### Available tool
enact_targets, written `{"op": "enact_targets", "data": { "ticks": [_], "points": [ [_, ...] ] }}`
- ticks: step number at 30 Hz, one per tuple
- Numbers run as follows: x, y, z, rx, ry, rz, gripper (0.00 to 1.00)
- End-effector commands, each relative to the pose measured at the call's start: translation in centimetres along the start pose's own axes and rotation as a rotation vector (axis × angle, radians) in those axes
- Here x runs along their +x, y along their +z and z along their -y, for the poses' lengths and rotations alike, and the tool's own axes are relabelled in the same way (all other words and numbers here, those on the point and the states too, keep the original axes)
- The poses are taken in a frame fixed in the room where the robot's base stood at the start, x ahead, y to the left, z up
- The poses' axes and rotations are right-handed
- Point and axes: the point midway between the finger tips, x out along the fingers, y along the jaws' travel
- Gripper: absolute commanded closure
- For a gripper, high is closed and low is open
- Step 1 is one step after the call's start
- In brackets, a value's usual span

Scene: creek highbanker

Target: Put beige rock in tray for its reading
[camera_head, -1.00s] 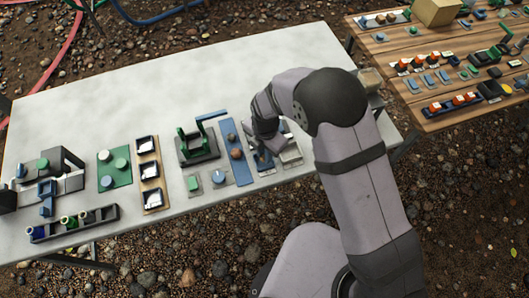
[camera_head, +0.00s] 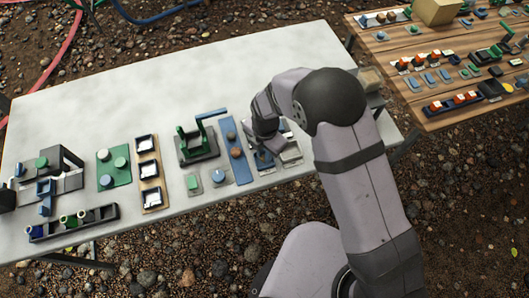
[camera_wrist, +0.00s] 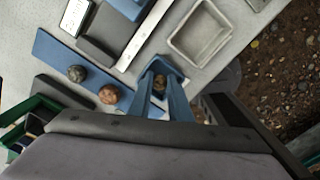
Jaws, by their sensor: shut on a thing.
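My gripper (camera_wrist: 166,92) points down with its blue fingers shut on a small tan-brown rock (camera_wrist: 160,83), mostly hidden between them. It seems to be the beige rock. In the head view my gripper (camera_head: 268,148) is right of the blue strip, and the held rock is hidden. A pale grey rimmed tray (camera_wrist: 177,43) lies ahead and right of the fingertips in the wrist view; it looks empty. It also shows beside the gripper in the head view (camera_head: 292,155).
A reddish-brown rock (camera_wrist: 108,94) and a dark grey rock (camera_wrist: 77,74) sit on a blue strip (camera_wrist: 50,48). A white ruler-like bar (camera_wrist: 146,35) stands left of the tray. The back of the grey table (camera_head: 190,80) is clear.

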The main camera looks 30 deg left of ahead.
Motion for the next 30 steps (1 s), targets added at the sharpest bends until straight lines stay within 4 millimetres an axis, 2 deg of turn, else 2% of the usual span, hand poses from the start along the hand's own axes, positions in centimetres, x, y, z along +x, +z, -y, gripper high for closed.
{"op": "enact_targets", "data": {
  "ticks": [10,11,13,14,23,30],
  "points": [
    [0.1,0.0,0.0,0.0,0.0,0.0,1.0],
    [0.1,0.0,0.0,0.0,0.0,0.0,0.8],
    [0.1,0.0,0.0,0.0,0.0,0.0,0.64],
    [0.1,0.0,0.0,0.0,0.001,0.0,0.61],
    [-0.3,0.0,-0.2,0.003,0.005,0.001,0.61],
    [-2.3,0.1,-0.4,0.003,0.009,0.003,0.61]
  ]
}}
